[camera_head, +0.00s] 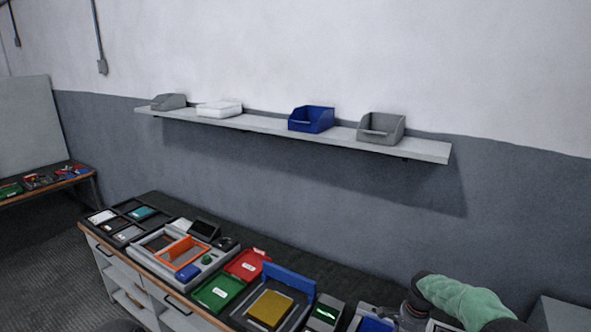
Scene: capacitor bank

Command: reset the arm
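My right arm (465,300) comes in at the lower right, wrapped in a pale green sleeve with dark joints at its ends. A grey and dark link hangs down from its left end in front of the workbench. The fingers of my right gripper do not show. My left gripper does not show either; only a small dark shape lies at the bottom edge on the left, too little to tell what it is.
A workbench (160,208) runs across the bottom, holding a red tray (246,264), a green tray (217,292), an orange frame (182,253) and a yellow block (270,309). A wall shelf (265,125) above holds bins, including a blue bin (311,120).

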